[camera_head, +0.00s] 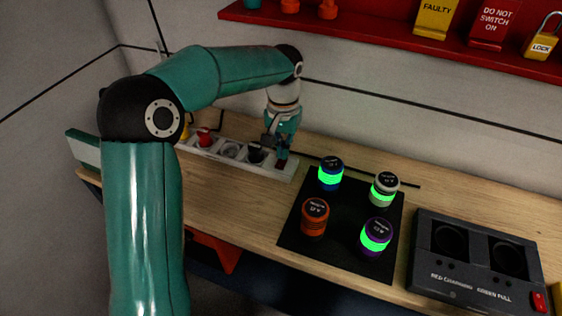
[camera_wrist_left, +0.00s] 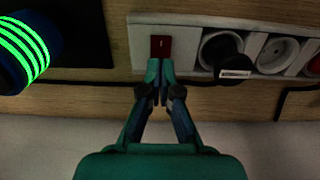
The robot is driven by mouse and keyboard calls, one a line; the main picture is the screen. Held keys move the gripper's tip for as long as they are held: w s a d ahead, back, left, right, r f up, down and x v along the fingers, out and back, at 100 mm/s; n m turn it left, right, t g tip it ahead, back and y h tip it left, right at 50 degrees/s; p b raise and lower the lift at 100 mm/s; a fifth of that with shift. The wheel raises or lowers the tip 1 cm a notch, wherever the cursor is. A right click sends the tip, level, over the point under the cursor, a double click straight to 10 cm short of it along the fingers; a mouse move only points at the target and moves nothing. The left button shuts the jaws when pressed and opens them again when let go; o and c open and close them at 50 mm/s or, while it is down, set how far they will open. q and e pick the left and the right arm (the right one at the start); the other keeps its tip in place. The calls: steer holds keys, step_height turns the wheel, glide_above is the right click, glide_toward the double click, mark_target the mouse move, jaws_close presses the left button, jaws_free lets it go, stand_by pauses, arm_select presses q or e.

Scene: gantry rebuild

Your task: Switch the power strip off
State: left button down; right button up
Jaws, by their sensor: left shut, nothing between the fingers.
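The white power strip (camera_head: 232,152) lies along the back of the wooden bench, with several plugs in its sockets. Its red switch (camera_wrist_left: 160,46) is at one end of the strip in the left wrist view; its lit or unlit state is unclear. My left gripper (camera_wrist_left: 160,64) is shut and empty, its fingertips right at the near edge of the switch; I cannot tell whether they touch. In the head view my left gripper (camera_head: 281,160) points down over the strip's right end and partly hides the switch. My right gripper is not in view.
A black mat (camera_head: 343,215) right of the strip holds several batteries with green or orange bands. A dark charger (camera_head: 430,265) stands at the right. A red shelf (camera_head: 380,35) with tags and a padlock hangs above. Bare wood lies in front of the strip.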

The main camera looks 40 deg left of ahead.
arm_select(q)
steer(key=shift+f+b, duration=0.45)
steer(key=shift+f, duration=0.2)
stand_by(0.3)
step_height(320, 180, up, 7)
steer(key=p, duration=0.6)
stand_by(0.6)
